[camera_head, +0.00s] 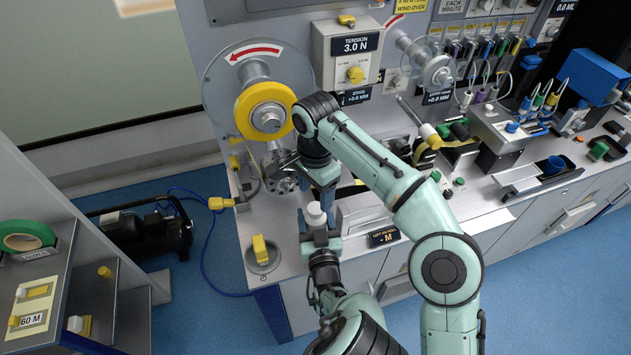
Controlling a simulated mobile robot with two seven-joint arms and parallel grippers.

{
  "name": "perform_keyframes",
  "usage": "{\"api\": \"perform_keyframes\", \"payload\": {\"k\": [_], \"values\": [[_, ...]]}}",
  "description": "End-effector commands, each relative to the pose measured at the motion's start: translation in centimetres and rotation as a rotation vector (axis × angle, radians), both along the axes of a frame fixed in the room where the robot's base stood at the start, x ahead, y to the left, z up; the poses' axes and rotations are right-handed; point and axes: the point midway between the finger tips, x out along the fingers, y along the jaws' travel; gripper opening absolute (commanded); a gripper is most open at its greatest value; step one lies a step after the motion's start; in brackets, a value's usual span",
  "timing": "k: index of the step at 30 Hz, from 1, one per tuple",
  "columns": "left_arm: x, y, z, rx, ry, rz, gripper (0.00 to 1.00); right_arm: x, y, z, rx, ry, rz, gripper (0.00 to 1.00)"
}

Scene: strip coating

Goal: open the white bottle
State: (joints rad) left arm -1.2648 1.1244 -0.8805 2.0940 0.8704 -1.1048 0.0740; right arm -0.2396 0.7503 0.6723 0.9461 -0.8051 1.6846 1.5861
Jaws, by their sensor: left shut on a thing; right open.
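The white bottle (315,215) stands upright near the front edge of the grey workbench, and only its upper part shows. My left gripper (320,238) comes up from below in the picture and is shut on the bottle's body, hiding its lower part. My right gripper (324,196) reaches over from the right and points down just above and behind the bottle's top. It is open. I cannot tell whether its fingers touch the cap.
A yellow reel (243,108) is mounted behind. A round holder with a yellow-handled item (261,252) is left of the bottle. A shelf unit (62,290) with green tape stands at left. Coating equipment and coloured markers fill the bench to the right.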

Motion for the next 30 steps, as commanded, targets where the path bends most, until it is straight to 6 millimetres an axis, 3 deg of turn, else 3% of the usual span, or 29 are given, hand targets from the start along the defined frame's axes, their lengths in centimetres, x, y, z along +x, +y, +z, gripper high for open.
{"api": "perform_keyframes", "payload": {"k": [3,9,20,21,26,30], "values": [[0.0,0.0,0.0,0.000,0.000,0.000,0.00,0.0,-0.1,-2.1,-0.003,0.003,0.001,0.65],[0.0,0.0,0.0,0.000,0.000,0.000,0.00,0.0,-0.1,-4.3,-0.002,0.001,0.001,0.65],[0.0,0.0,0.0,0.000,0.000,0.000,0.00,0.0,0.0,-5.0,0.001,-0.001,0.002,0.65],[0.0,0.0,0.0,0.000,0.000,0.000,0.00,0.0,0.0,-5.0,0.001,-0.001,0.002,0.62],[0.0,0.0,0.0,0.000,0.000,0.000,0.00,0.0,0.0,-5.0,0.001,-0.001,0.002,0.10],[0.0,0.0,0.0,0.000,0.000,0.000,0.00,0.0,0.0,-5.0,0.001,-0.001,0.002,0.06]]}}
